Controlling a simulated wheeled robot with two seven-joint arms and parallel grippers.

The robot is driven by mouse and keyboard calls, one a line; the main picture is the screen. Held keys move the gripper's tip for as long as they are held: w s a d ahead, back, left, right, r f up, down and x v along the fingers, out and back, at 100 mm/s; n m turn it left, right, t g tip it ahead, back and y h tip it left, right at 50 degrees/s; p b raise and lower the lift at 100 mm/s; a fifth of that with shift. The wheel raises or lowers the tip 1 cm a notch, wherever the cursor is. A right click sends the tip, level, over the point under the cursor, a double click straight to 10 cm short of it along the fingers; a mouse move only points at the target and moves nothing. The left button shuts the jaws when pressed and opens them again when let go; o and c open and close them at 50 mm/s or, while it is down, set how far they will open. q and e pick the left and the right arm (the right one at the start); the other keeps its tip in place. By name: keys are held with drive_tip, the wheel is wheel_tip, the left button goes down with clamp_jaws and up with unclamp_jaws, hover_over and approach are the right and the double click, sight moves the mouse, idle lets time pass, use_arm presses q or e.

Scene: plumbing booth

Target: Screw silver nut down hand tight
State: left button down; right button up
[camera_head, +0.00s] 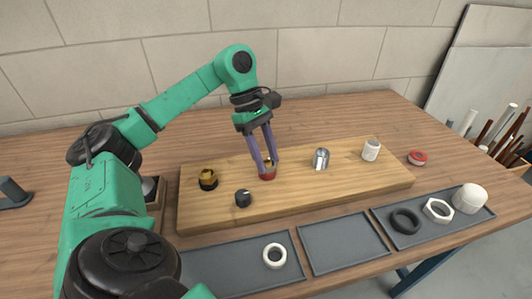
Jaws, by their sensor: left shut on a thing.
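A silver nut (321,154) sits upright on a fitting on the wooden board, right of the board's middle. My left gripper (266,166) points down from above and is left of the silver nut, apart from it. Its two purple fingers are shut around a red fitting with a brass-coloured top (268,177) that stands on the board. The fingers hide part of that fitting. My right gripper is not in view.
The wooden board (220,215) also holds a brass fitting (208,178), a small black fitting (243,198) and a white fitting (371,150). A red-and-white roll (417,158) lies right of it. Grey trays (340,245) line the front, one holding a white ring (274,256).

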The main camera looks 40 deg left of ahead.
use_arm(q)
drive_tip(key=shift+m+g+p, duration=0.6)
drive_tip(key=shift+m+p, duration=0.75)
drive_tip(key=shift+m, duration=0.15)
unclamp_jaws()
wheel_tip(320, 180, up, 5)
drive_tip(key=p, duration=0.4)
drive_tip(key=shift+p, duration=0.3)
